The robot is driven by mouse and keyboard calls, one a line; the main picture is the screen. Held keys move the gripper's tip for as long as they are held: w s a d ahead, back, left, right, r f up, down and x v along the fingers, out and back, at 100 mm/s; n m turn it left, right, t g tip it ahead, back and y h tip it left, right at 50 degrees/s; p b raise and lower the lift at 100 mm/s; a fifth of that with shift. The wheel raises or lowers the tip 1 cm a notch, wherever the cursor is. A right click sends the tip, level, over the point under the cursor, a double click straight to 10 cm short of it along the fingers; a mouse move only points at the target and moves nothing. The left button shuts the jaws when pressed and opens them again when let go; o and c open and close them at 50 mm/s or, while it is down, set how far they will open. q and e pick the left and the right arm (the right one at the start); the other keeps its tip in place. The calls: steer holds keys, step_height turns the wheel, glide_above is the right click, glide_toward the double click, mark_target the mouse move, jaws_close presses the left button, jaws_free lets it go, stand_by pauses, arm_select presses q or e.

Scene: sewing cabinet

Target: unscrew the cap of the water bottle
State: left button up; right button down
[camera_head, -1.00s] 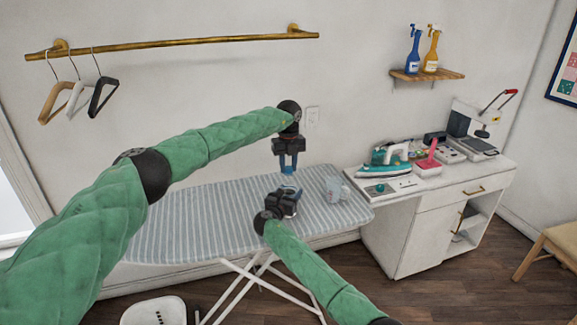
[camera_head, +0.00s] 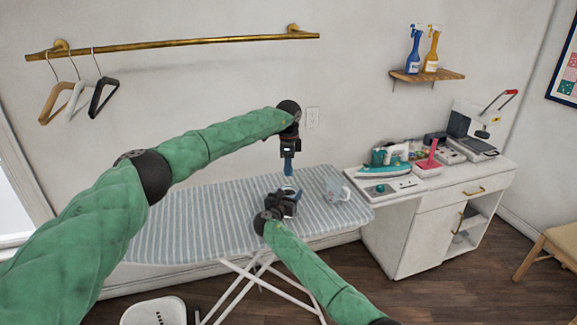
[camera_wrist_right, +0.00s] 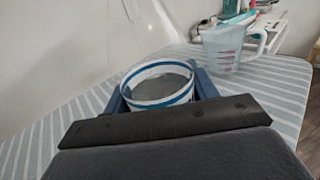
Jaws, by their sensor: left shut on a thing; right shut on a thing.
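The water bottle stands upright on the striped ironing board (camera_head: 200,215). In the right wrist view its body (camera_wrist_right: 158,100) shows a white band with blue stripes between my right gripper's blue fingers. My right gripper (camera_head: 289,204) is shut around the bottle from the front. My left gripper (camera_head: 288,174) points straight down over the bottle, its fingers seen edge-on. It is shut on the small cap at the bottle's top, which is mostly hidden by the fingers. Whether the cap has come loose cannot be told.
A clear measuring jug (camera_head: 336,190) stands on the board just right of the bottle; it also shows in the right wrist view (camera_wrist_right: 228,48). A white cabinet (camera_head: 400,225) with an iron (camera_head: 385,160) stands to the right. The board's left part is clear.

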arm_select(q)
steer(key=shift+r, duration=0.5)
stand_by(0.4)
steer(key=shift+r, duration=0.65)
steer(key=shift+r, duration=2)
arm_select(e)
steer(key=shift+c, duration=1.9)
jaws_free()
